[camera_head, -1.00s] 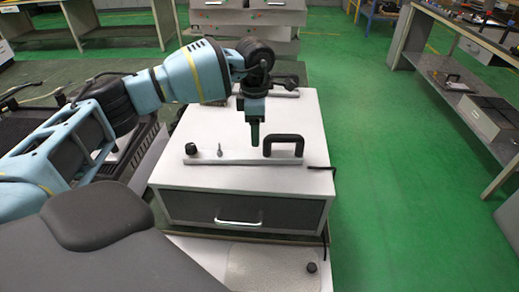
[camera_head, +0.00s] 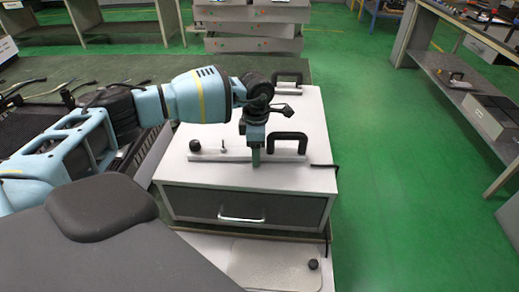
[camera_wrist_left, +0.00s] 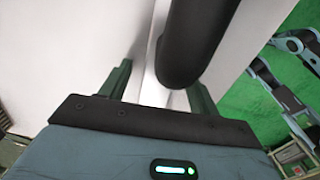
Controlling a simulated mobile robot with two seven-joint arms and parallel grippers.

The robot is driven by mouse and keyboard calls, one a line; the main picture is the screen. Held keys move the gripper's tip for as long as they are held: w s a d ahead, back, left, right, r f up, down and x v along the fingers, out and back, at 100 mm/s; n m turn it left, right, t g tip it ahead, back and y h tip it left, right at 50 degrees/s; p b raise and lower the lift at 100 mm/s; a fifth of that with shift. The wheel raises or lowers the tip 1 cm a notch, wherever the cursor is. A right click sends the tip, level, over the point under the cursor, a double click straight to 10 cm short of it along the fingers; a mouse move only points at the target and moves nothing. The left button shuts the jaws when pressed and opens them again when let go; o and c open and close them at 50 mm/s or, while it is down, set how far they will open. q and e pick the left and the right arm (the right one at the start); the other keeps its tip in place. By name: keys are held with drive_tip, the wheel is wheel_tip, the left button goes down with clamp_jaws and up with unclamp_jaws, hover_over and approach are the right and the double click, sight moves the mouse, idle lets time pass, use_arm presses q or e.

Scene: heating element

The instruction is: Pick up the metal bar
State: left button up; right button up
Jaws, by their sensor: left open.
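The metal bar (camera_head: 210,158) is a flat light strip lying on top of the white cabinet (camera_head: 185,178). It carries a black handle (camera_head: 290,136) near its right end, and a black knob (camera_head: 195,146) and a small pin near its left end. My left gripper (camera_head: 256,163) points down just left of the handle, in front of the bar in the head view. In the left wrist view the gripper (camera_wrist_left: 160,78) is open, with the black handle (camera_wrist_left: 195,40) looming between and beyond its fingers. Contact cannot be told. My right gripper is not in view.
The cabinet has a grey drawer with a silver pull (camera_head: 241,219). Another black handle (camera_head: 287,76) stands at the cabinet's back edge. A dark cable (camera_head: 328,200) hangs at its right edge. Green floor (camera_head: 390,180) is free to the right, up to a workbench.

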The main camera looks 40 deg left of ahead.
use_arm(q)
drive_tip(key=shift+r, duration=0.1)
clamp_jaws()
idle(0.3)
drive_tip(key=shift+w+r, duration=0.1)
drive_tip(key=shift+r, duration=0.5)
wheel_tip(320, 180, up, 2)
drive_tip(key=shift+r, duration=0.1)
drive_tip(key=s+d+r, duration=0.1)
drive_tip(key=s+d, duration=0.7)
drive_tip(key=s, duration=0.5)
drive_tip(key=shift+s+d+r, duration=0.25)
drive_tip(key=shift+s+d, duration=0.05)
drive_tip(key=shift+d, duration=0.05)
